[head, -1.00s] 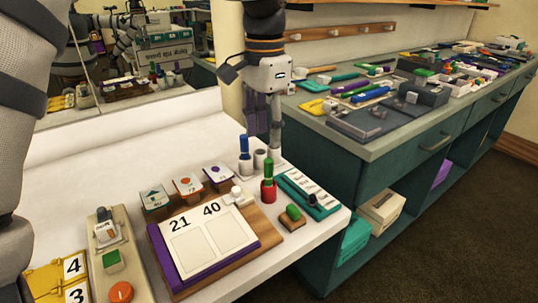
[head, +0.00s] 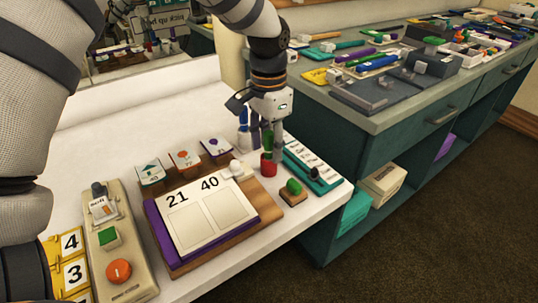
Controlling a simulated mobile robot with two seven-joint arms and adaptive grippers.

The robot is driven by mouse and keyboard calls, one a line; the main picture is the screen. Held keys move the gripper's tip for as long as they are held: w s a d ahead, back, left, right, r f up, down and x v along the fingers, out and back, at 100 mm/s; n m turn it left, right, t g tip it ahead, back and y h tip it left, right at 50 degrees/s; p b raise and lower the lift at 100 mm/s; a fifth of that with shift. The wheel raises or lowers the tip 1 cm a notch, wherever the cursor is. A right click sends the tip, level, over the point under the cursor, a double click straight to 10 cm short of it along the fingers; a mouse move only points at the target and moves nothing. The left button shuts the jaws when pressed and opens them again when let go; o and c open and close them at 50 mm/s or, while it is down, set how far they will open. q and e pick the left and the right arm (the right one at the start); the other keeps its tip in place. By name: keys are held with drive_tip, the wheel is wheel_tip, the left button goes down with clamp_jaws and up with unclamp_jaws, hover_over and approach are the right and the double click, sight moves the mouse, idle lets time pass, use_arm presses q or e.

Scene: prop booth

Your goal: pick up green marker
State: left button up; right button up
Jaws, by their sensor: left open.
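The green marker (head: 267,141) stands upright in a red holder (head: 268,166) near the far right part of the white table, in the head view. My left gripper (head: 267,147) comes down from above with its fingers open, one on each side of the marker. The fingers hide part of the marker, and I cannot tell whether they touch it. My right gripper is not in view.
A teal tray with white labels (head: 312,168) and a green-topped block (head: 293,191) are to the right. A teal counter (head: 400,130) adjoins on the right.

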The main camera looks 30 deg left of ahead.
use_arm(q)
clamp_jaws()
